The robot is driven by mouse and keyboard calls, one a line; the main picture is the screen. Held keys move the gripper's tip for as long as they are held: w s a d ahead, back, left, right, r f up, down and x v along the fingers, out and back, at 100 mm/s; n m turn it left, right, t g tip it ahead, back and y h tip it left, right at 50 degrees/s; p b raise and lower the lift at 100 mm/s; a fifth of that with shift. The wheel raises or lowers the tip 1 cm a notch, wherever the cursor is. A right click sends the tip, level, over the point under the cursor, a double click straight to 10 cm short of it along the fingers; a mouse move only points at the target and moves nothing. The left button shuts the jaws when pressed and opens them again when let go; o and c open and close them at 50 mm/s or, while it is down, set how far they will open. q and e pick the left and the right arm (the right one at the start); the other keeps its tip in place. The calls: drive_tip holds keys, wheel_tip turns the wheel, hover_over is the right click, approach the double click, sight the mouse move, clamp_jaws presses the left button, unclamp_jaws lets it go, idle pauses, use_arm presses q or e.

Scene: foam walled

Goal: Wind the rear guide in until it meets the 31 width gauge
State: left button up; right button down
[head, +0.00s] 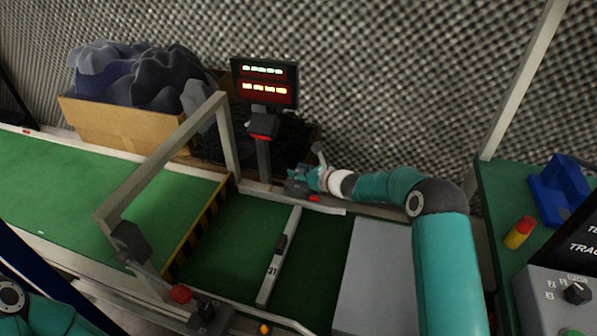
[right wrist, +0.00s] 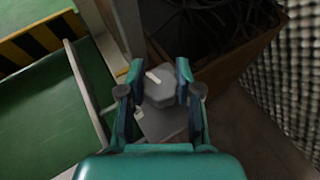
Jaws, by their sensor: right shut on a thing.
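The 31 width gauge (head: 279,257) is a pale bar marked 31, with a dark grip in its middle, lying across the green belt. The rear guide (head: 325,208) is a pale rail along the belt's far side. The gauge's far end is close to this rail; I cannot tell whether they touch. My right gripper (head: 303,176) is at the far side behind the rail, shut on a grey knob. In the right wrist view the knob (right wrist: 160,88), with a white pointer mark, sits between both fingers. My left gripper is out of view.
A pale frame (head: 165,160) arches over the belt beside a black-yellow strip. A display post (head: 264,82) and a cardboard box (head: 115,125) of dark cloth stand behind. The front guide (head: 245,307) runs along the near side. A blue bin (head: 562,190) is at right.

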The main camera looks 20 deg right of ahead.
drive_tip(key=shift+d+r+n+g+y+p, duration=0.15)
drive_tip(key=shift+n+g+y+p, duration=0.55)
drive_tip(key=shift+p, duration=1.55)
drive_tip(key=shift+n+y, duration=0.5)
drive_tip(key=shift+f, duration=0.25)
drive_tip(key=n+g+y+b, duration=0.1)
drive_tip(key=b, duration=0.1)
drive_tip(key=n+g+y+b, duration=0.1)
drive_tip(key=b, duration=0.1)
drive_tip(key=shift+f+n+b, duration=0.2)
drive_tip(key=shift+n+b, duration=0.1)
drive_tip(key=g+b, duration=0.1)
drive_tip(key=b, duration=0.1)
drive_tip(key=shift+r+n+y+b, duration=0.15)
drive_tip(key=shift+n+y+b, duration=0.15)
drive_tip(key=shift+n+y, duration=0.1)
drive_tip(key=shift+r+b, duration=0.15)
drive_tip(key=shift+b, duration=0.15)
drive_tip(key=shift+d, duration=0.1)
drive_tip(key=shift+r, duration=0.1)
